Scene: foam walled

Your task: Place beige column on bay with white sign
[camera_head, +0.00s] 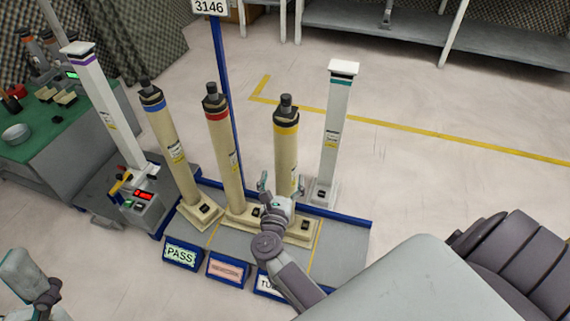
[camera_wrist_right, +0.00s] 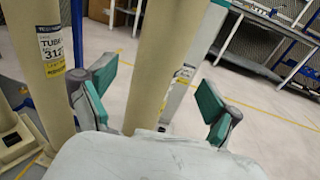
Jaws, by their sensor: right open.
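Three beige columns stand upright on a grey rack: one with a blue band (camera_head: 166,135), one with a red band (camera_head: 225,155), one with a yellow band (camera_head: 285,150). The bay with the white sign (camera_head: 266,284) is at the rack's right front; my right arm partly covers the sign. My right gripper (camera_head: 281,183) is open in front of the yellow-banded column. In the right wrist view its teal-padded fingers (camera_wrist_right: 155,95) are spread to either side of a beige column (camera_wrist_right: 163,65); contact cannot be told. My left gripper (camera_head: 45,295) is at the lower left, its fingers unclear.
A white column with a teal band (camera_head: 334,130) stands close to the right. Another white column with a purple band (camera_head: 105,115) stands at the left by a green table (camera_head: 60,130). A blue post (camera_head: 224,80) rises behind the rack. Floor beyond is clear.

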